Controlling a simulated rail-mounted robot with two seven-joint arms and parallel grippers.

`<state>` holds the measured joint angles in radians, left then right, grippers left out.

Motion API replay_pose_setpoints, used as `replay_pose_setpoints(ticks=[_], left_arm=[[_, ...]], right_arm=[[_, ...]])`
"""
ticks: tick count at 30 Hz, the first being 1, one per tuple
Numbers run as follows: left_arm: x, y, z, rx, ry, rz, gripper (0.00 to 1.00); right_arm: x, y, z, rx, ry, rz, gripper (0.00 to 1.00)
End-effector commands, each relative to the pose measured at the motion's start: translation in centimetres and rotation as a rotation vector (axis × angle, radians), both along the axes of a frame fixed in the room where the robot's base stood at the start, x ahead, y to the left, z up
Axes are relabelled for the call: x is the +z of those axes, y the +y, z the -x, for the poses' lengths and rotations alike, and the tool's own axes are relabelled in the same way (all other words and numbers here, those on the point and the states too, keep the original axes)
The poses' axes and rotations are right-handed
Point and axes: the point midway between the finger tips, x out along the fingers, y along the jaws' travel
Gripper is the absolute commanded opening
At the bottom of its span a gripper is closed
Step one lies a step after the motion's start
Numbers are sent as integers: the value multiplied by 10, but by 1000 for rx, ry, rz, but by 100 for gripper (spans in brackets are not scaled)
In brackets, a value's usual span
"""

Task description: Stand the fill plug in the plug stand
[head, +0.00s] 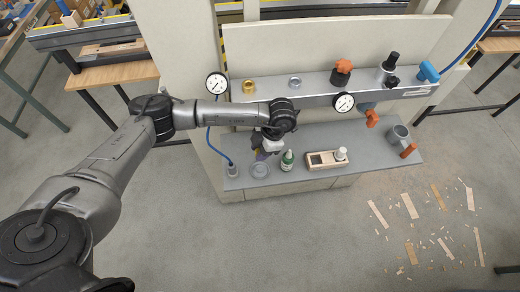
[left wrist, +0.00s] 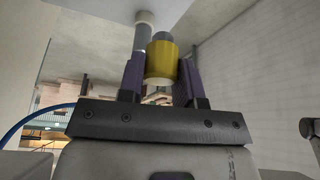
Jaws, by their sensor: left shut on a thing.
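My left gripper (head: 262,155) hangs low over the left part of the lower grey shelf (head: 385,166). In the left wrist view its purple fingers (left wrist: 160,80) are shut on a yellow cylinder with a grey end (left wrist: 161,62), seemingly the fill plug. In the head view the arm and gripper mostly hide this piece. Just below the gripper is a round grey dish (head: 260,170). I cannot tell for sure which is the plug stand. My right gripper is out of view.
A green bottle (head: 287,161) stands close right of the gripper. A grey mug-like cup (head: 397,137) is at the shelf's right end. The upper ledge (head: 310,89) carries a brass fitting (head: 249,87), gauges and valves. A blue hose passes left of the gripper.

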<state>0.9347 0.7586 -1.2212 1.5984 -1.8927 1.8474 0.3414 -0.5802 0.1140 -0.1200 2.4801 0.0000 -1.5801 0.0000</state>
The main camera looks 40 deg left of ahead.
Motion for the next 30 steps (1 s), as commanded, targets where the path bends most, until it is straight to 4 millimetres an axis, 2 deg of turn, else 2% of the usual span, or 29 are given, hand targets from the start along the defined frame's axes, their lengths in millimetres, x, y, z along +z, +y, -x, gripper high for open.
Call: replay_pose_setpoints(ticks=[8,14,30], left_arm=[[0,0,-1,8,3,-3,0],[-9,0,0,7,4,-3,0],[-56,0,0,6,5,-3,0]], right_arm=[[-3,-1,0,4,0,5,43],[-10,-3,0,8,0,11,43],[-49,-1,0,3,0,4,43]])
